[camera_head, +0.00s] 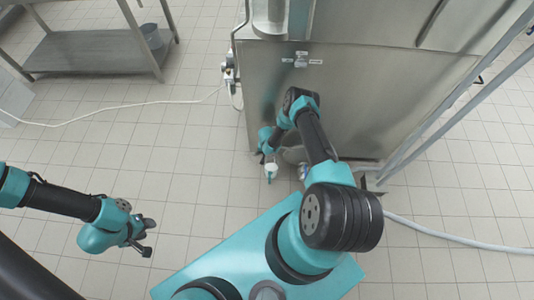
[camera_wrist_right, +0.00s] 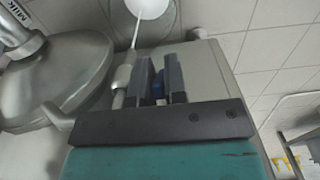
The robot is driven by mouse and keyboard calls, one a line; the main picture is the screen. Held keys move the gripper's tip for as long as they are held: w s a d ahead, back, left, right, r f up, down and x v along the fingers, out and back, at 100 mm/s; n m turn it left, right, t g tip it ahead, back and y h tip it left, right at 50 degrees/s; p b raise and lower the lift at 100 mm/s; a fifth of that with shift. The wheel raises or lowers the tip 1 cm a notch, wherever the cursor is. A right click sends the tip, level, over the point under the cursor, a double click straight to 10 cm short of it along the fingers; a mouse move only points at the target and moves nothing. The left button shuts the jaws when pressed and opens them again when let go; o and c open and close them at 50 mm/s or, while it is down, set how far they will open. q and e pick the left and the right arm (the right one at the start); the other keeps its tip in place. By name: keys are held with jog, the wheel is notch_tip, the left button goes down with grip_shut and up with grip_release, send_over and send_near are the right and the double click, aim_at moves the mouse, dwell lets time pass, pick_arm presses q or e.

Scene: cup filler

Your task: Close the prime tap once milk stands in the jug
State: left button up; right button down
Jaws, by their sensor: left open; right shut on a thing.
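My right gripper (camera_wrist_right: 160,82) is shut on a small blue part, which looks like the handle of the prime tap (camera_wrist_right: 158,90); the fingers hide most of it. A pale pipe (camera_wrist_right: 123,78) runs beside the fingers. A thin white streak runs from the pipe's end to a round white surface, which looks like milk in the jug (camera_wrist_right: 147,7), cut off by the top edge. In the head view the small jug (camera_head: 271,170) stands below my right gripper at the machine's front, white at its top. My left gripper (camera_head: 149,236) is open and empty, well away from the machine.
The steel machine (camera_head: 360,90) fills the upper right. A rounded metal vessel (camera_wrist_right: 60,75) with a "Milk" label (camera_wrist_right: 18,11) is close by my right gripper. A steel table (camera_head: 85,48) with a bucket (camera_head: 151,36) stands upper left. Tiled floor between is clear except for a cable.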

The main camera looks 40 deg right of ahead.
jog(key=shift+f, duration=0.15)
jog(key=shift+s+a+f+t+h, duration=0.1)
jog(key=shift+s+f+t+h, duration=0.05)
jog(key=shift+t+h, duration=0.35)
jog(key=shift+s+f+t+h, duration=0.1)
jog(key=shift+t+h, duration=0.3)
jog(key=shift+t, duration=0.2)
jog(key=shift+s+a+f+t+h, duration=0.1)
jog(key=shift+f+t+h, duration=0.05)
jog(key=shift+t+h, duration=0.35)
jog(key=shift+a+f+t+h, duration=0.1)
jog(key=shift+f+t+h, duration=0.05)
jog(key=shift+t+h, duration=0.3)
jog(key=c, duration=1.2)
grip_release()
jog(key=shift+o, duration=0.2)
jog(key=shift+r, duration=0.1)
jog(key=v, duration=1.7)
jog(key=shift+s, duration=0.2)
